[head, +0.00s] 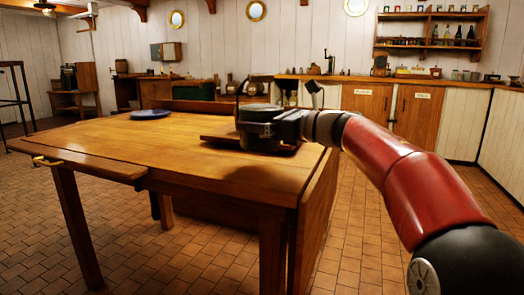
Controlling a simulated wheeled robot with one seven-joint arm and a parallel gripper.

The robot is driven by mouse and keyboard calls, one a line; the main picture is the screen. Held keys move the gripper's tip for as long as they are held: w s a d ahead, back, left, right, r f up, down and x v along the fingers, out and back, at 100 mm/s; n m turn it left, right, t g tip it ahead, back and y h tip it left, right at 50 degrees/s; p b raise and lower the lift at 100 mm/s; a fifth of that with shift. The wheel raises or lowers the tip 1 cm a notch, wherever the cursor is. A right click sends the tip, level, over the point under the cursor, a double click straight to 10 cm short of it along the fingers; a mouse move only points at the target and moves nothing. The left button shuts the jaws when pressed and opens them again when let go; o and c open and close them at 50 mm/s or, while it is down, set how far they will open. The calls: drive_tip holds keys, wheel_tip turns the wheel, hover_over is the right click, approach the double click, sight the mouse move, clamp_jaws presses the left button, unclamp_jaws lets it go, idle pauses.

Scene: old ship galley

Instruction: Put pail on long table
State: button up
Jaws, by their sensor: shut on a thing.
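The long table (175,160) is a brown wooden table in the front left of the head view, its top mostly bare. My gripper (262,130) is over the right part of the table top, at the end of my red and black arm. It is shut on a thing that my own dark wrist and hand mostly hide. I take this for the pail, but its outline cannot be made out. I cannot tell whether it touches the table. A dark flat shape and a brown edge show just below the gripper.
Wooden counters and cabinets (415,112) line the back wall. A shelf with bottles (432,38) hangs at upper right. The tiled floor (365,240) is clear right of the table.

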sight(263, 142)
wheel_tip(263, 142, down, 5)
drive_tip(key=shift+b, duration=0.65)
drive_tip(key=o, duration=1.1)
drive_tip(key=v, duration=1.2)
